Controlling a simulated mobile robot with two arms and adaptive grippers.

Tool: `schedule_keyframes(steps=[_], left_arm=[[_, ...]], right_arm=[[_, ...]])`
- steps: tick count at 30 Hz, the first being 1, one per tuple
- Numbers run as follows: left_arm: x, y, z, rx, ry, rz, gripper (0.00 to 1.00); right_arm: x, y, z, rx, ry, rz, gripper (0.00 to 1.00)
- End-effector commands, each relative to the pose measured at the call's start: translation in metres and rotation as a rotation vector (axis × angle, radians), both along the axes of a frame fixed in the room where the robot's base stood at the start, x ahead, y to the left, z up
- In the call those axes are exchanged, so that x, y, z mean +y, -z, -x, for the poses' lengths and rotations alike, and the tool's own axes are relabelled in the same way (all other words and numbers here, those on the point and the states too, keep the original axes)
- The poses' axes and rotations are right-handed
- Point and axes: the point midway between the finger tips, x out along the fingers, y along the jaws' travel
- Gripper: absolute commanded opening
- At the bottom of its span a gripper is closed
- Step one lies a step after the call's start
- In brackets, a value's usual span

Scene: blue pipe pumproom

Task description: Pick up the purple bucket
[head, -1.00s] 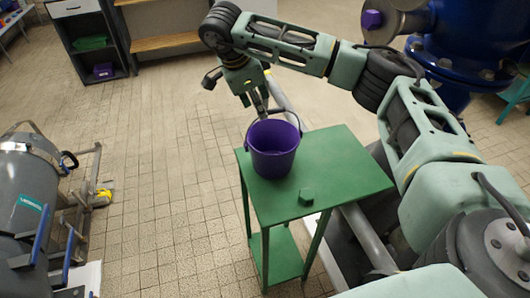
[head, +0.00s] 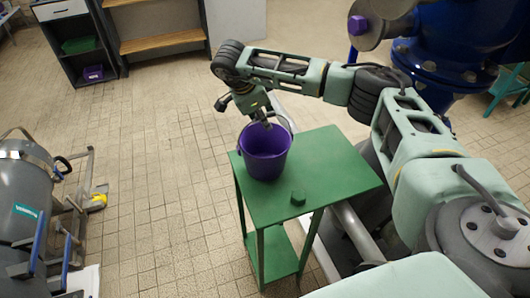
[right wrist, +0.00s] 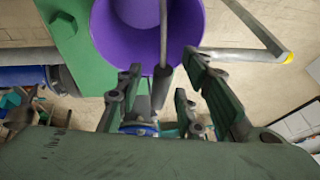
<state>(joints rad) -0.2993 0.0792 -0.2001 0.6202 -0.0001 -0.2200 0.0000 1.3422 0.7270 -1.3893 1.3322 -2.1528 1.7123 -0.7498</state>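The purple bucket (head: 265,153) stands upright on the left back part of the green table (head: 335,165). Its wire handle is raised. My right gripper (head: 263,117) is over the bucket's far rim, pointing down at the handle. In the right wrist view the bucket (right wrist: 180,35) opens beyond my right gripper (right wrist: 162,75). The fingers are apart, with the handle's dark grip (right wrist: 162,85) between them and a gap visible on both sides. My left gripper is not in view.
A small green hexagonal piece (head: 298,198) lies on the table near its front. Pipes run beside the table's right side. A grey shelf (head: 85,45) stands at the back left, and a grey tank (head: 25,190) at the left. The tiled floor between is clear.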

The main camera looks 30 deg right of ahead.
Motion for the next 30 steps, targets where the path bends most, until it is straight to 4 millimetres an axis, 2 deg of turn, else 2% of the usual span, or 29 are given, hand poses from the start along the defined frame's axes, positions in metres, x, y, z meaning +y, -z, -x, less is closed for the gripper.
schedule_keyframes(steps=[2, 11, 30], left_arm=[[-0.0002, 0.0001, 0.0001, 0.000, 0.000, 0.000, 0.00], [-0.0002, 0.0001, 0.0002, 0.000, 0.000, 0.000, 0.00], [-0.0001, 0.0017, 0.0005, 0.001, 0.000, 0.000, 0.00]], right_arm=[[0.0002, -0.0002, 0.0000, 0.000, 0.000, 0.000, 0.26], [0.0004, -0.0005, -0.0001, 0.000, 0.000, -0.001, 0.00], [0.0005, -0.0034, -0.0009, -0.003, -0.001, -0.001, 0.00]])
